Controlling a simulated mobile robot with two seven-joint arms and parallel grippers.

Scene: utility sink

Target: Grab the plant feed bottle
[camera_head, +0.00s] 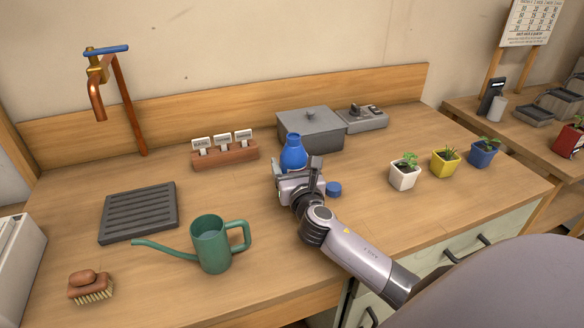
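The plant feed bottle, taken to be the blue bottle (293,153) with a narrower neck, stands upright near the middle of the wooden counter. My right gripper (297,170) is at the bottle from the front, one finger on each side of its lower part. The gripper hides the bottle's base. I cannot tell whether the fingers press on the bottle or only stand around it. A round blue cap-like piece (333,188) lies on the counter just right of the gripper. My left gripper is not in view.
A grey lidded box (311,130) stands close behind the bottle. A green watering can (210,246), a dark slatted tray (139,213) and a brush (91,291) are at left. A label holder (226,155) is behind. Small potted plants (405,176) stand at right.

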